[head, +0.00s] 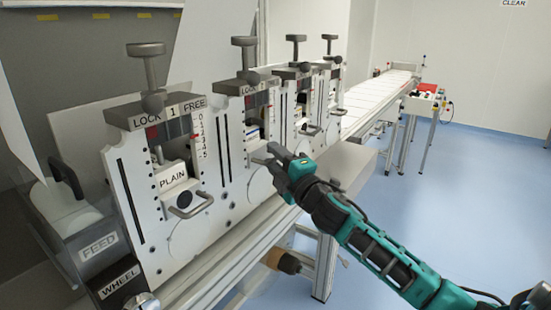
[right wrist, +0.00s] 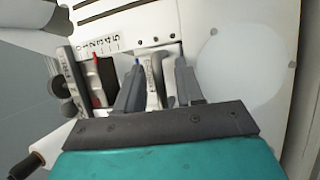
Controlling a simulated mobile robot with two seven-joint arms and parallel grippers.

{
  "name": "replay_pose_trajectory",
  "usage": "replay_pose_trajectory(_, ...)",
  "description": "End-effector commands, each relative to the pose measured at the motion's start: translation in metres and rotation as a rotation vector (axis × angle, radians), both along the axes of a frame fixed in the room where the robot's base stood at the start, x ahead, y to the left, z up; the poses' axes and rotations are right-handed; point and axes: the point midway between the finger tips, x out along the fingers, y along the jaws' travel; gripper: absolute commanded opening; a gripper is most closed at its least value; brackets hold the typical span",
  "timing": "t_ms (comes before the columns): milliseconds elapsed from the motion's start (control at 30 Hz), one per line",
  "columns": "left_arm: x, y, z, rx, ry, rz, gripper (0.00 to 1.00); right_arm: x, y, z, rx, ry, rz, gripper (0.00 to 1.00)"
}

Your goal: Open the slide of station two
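Station two (head: 224,150) is the second white upright panel from the left in the head view, with a dark top block (head: 247,84) and a T-shaped knob (head: 246,45) above it. My right gripper (head: 264,156) is in front of its slide and covers the slide's handle there. In the right wrist view the two dark fingers (right wrist: 158,82) are apart, with a light grey bar of the handle (right wrist: 153,84) between them. I cannot tell whether they touch it. A red pointer (right wrist: 97,86) stands beside the numbered scale (right wrist: 98,45). My left gripper is not in view.
Station one (head: 150,200), with a PLAIN label and a metal handle (head: 191,204), stands nearer at the left. Further stations (head: 305,110) and a long conveyor (head: 375,100) stand behind. The blue floor (head: 480,190) at the right is clear.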

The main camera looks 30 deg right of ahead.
Motion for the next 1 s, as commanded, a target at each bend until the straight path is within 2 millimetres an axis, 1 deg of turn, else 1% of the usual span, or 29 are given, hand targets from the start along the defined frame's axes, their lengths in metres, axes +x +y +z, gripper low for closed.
replay_pose_trajectory(133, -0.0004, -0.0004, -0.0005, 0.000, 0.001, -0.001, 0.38, -0.0001, 0.0001, -0.0001, 0.001, 0.000, 0.000, 0.36)
replay_pose_trajectory(500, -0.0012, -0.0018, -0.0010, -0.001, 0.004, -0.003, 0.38, -0.0003, 0.0001, 0.0002, 0.000, -0.001, 0.000, 0.01)
replay_pose_trajectory(1000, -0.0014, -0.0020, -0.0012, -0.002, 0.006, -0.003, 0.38, -0.0004, -0.0001, 0.0012, -0.004, -0.003, 0.000, 0.00)
